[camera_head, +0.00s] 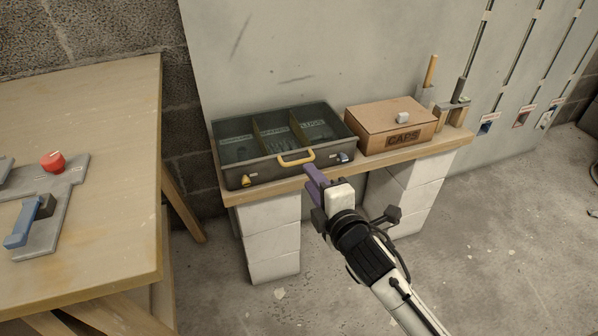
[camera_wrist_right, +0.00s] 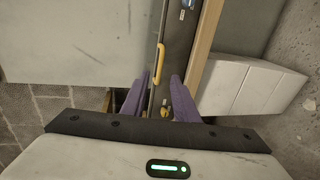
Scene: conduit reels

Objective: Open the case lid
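The case (camera_head: 234,172) is dark with a clear top, through which several labelled compartments show; its lid looks shut. It lies on the wooden shelf with its front towards me. A yellow handle (camera_head: 296,159) is on its front, with a yellow latch (camera_head: 246,180) to the left and a blue-grey latch (camera_head: 343,157) to the right. My right gripper (camera_head: 315,181) has purple fingers and is in front of the case, just below the handle. In the right wrist view its fingers (camera_wrist_right: 158,103) are apart and empty, with the handle (camera_wrist_right: 159,62) beyond them. My left gripper is out of view.
A cardboard caps box (camera_head: 390,127) with a small pale block on top stands right of the case. Tools in a wooden holder (camera_head: 455,115) are at the shelf's right end. A wooden table (camera_head: 95,110) with a red knob (camera_head: 52,162) and blue-handled fixture is at left.

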